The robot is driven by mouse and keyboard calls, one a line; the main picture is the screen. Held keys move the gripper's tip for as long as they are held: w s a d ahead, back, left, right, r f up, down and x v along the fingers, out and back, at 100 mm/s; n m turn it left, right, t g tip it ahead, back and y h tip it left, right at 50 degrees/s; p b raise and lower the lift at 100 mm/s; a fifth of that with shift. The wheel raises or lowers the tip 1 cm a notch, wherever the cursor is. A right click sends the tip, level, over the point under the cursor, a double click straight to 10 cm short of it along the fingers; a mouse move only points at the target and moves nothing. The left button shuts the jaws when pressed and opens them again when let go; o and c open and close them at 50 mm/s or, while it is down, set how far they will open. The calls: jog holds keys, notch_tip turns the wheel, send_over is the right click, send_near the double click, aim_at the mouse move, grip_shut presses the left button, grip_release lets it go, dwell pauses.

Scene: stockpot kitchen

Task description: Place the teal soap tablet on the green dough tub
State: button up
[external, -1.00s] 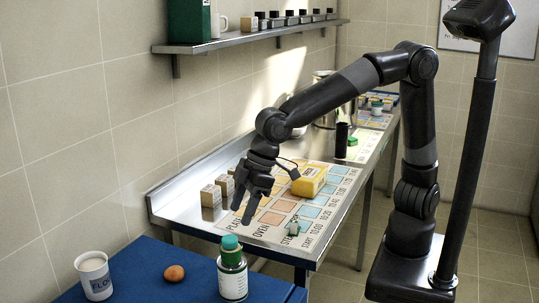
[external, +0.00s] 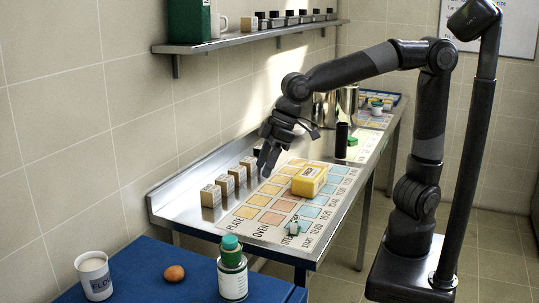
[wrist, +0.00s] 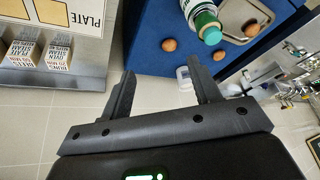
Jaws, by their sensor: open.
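My gripper (external: 268,160) is open and empty above the steel counter, between the row of small boxes and the yellow box. In the wrist view my gripper (wrist: 161,70) has its two fingers wide apart with nothing between them. I cannot tell the teal soap tablet for certain; a small green block (external: 352,141) lies beside a black cylinder far along the counter, and a small greyish-green piece (external: 293,228) sits at the near edge of the printed sheet. No dough tub is clearly identifiable; a large dark green container (external: 188,21) stands on the wall shelf.
A yellow box (external: 309,180) lies on the printed sheet (external: 262,231). Several small boxes (external: 226,185) line the wall side. A blue table (external: 140,273) nearby holds a white cup (external: 94,276), an egg (external: 174,273) and a green-capped bottle (external: 232,277). Metal pots (external: 347,102) stand farther back.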

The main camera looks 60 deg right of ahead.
jog(key=s+d+m+t, duration=0.1)
jog(key=s+d+m, duration=0.25)
jog(key=d, duration=1.25)
jog(key=s+d+f+m+t+h, duration=0.1)
jog(key=s+d+f+m+h, duration=0.2)
jog(key=s+d, duration=0.7)
jog(key=shift+d+f+m, duration=0.15)
jog(key=shift+d+m, duration=0.4)
jog(key=shift+d, duration=0.35)
